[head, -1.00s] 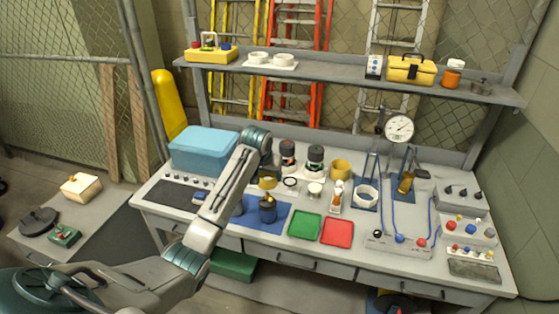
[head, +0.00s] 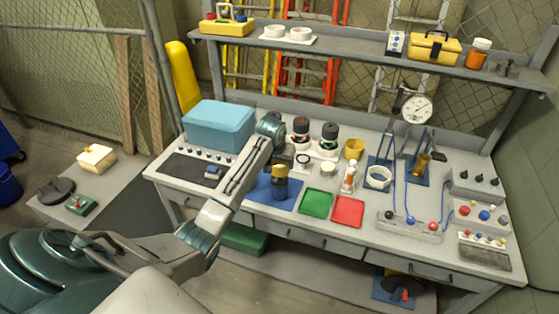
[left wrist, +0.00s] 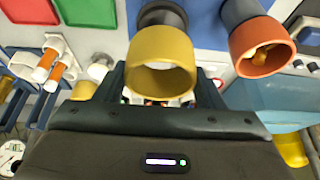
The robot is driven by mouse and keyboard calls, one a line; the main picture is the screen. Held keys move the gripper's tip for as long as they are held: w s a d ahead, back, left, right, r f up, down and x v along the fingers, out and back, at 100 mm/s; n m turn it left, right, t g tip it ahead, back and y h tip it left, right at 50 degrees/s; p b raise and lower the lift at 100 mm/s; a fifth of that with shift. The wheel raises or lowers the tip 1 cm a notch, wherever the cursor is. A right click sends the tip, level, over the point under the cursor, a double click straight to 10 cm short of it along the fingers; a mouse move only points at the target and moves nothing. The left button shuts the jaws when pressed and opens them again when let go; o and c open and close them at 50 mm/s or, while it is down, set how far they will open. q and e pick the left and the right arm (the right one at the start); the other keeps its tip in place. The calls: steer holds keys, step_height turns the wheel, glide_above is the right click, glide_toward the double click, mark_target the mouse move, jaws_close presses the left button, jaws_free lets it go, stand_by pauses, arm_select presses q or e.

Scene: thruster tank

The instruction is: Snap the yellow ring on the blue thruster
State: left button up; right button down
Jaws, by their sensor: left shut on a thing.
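The yellow ring (head: 280,169) is at the top of a dark upright thruster (head: 279,188) on the blue mat (head: 259,191). My left gripper (head: 281,157) is shut on the ring from above. In the left wrist view the ring (left wrist: 163,62) sits in front of the dark fingers (left wrist: 162,88), in line with the thruster (left wrist: 162,14). I cannot tell whether the ring is fully seated. This thruster looks navy in the head view and dark grey in the wrist view. A second, blue-grey thruster (left wrist: 240,12) with an orange ring (left wrist: 262,47) stands beside it, hidden behind my arm in the head view.
A green tray (head: 316,203) and a red tray (head: 348,211) lie to the right of the mat. Two dark-topped cylinders (head: 329,138) and a yellow cup (head: 354,149) stand behind. A blue box (head: 218,125) is at the left, and a gauge (head: 417,109) at the back right.

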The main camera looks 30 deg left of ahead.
arm_select(q)
steer(key=shift+r, duration=0.1)
arm_select(e)
steer(key=shift+a, duration=0.15)
steer(key=shift+a, duration=0.1)
steer(key=shift+a, duration=0.3)
arm_select(q)
steer(key=shift+s+f, duration=0.1)
steer(key=shift+f, duration=0.7)
arm_select(e)
steer(key=shift+d, duration=0.45)
arm_select(q)
steer(key=shift+f, duration=0.7)
arm_select(e)
steer(key=shift+a+f, duration=0.1)
steer(key=shift+a, duration=0.2)
arm_select(q)
steer(key=shift+f, duration=0.75)
arm_select(e)
steer(key=shift+d, duration=0.25)
arm_select(q)
steer(key=o, duration=1)
steer(key=shift+o, duration=0.2)
arm_select(e)
steer(key=shift+a, duration=0.15)
